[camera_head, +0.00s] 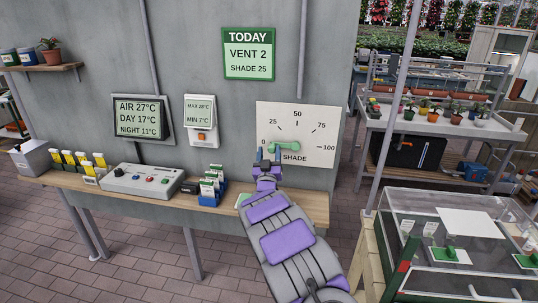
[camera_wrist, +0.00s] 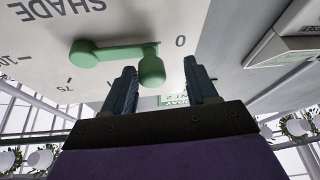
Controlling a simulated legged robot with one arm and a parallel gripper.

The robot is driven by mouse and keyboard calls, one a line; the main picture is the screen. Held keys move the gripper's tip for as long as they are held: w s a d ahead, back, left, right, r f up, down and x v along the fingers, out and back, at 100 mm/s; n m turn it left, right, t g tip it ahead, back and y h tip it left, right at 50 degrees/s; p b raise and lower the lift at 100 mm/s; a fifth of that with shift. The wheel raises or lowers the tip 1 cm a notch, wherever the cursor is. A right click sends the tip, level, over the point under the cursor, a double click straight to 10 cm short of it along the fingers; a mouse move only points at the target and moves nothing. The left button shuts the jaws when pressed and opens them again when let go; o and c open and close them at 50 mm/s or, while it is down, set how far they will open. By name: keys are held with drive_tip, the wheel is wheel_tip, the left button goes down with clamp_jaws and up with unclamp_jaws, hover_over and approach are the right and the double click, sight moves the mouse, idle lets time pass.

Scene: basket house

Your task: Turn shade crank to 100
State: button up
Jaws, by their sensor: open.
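The shade crank (camera_head: 285,148) is a green arm with a round knob on a white dial panel (camera_head: 320,126) marked 0 to 100. The arm lies roughly level, with its knob on the left, pointing near 0. In the wrist view, which is upside down, the crank's pivot (camera_wrist: 83,54) is at left and its knob (camera_wrist: 152,70) is near the middle. My gripper (camera_head: 267,155) is open at the knob, and in the wrist view its two fingers (camera_wrist: 160,72) appear on either side of the knob. I cannot tell whether they touch it.
A green sign (camera_head: 249,53) reads TODAY, VENT 2, SHADE 25. Below the panel, a narrow wooden shelf (camera_head: 155,192) holds a grey control box (camera_head: 143,180) and seed packets (camera_head: 211,184). A thermostat (camera_head: 201,121) hangs left of the dial. A glass-topped case (camera_head: 455,240) stands at right.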

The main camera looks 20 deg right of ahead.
drive_tip(key=shift+d, duration=0.6)
drive_tip(key=shift+c, duration=0.2)
drive_tip(key=shift+d+f, duration=0.1)
drive_tip(key=shift+d, duration=0.2)
drive_tip(key=c, duration=0.3)
drive_tip(key=shift+a, duration=0.45)
drive_tip(key=c, duration=0.5)
drive_tip(key=shift+d, duration=0.1)
clamp_jaws()
